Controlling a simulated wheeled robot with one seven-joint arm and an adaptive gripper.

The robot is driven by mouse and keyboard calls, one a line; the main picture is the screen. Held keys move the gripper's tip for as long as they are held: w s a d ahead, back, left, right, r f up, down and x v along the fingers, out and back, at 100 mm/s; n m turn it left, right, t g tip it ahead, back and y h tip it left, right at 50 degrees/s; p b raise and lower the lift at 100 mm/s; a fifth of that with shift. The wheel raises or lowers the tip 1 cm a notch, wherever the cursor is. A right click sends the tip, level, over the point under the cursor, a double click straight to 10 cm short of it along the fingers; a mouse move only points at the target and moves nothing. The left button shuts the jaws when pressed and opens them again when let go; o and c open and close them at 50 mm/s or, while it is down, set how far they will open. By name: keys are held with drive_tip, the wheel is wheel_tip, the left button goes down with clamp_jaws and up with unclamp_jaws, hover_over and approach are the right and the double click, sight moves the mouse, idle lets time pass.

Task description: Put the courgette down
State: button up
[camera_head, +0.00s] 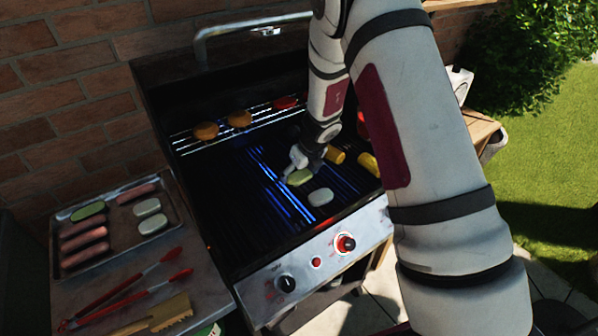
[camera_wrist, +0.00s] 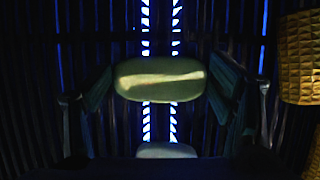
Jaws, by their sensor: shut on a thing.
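A pale green courgette slice (camera_head: 299,177) is at my gripper (camera_head: 306,163), low over the dark grill grate (camera_head: 240,215). In the wrist view the same courgette (camera_wrist: 160,79) lies across the space between the two fingers of my gripper (camera_wrist: 160,95), which is shut on it. Blue-lit burner lines show beneath it through the bars. I cannot tell whether the courgette touches the grate. A whitish slice (camera_head: 320,197) lies on the grate just in front, and part of it shows at the bottom of the wrist view (camera_wrist: 165,151).
Yellow corn pieces (camera_head: 335,155) lie close behind and right of my gripper, also in the wrist view (camera_wrist: 299,60). Buns (camera_head: 206,131) sit on the raised rack. A tray (camera_head: 72,275) of sausages and slices stands left, by red tongs (camera_head: 130,290). The grate's left half is clear.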

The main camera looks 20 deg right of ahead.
drive_tip(key=o, duration=1.1)
drive_tip(key=shift+f, duration=0.15)
drive_tip(key=shift+c, duration=0.2)
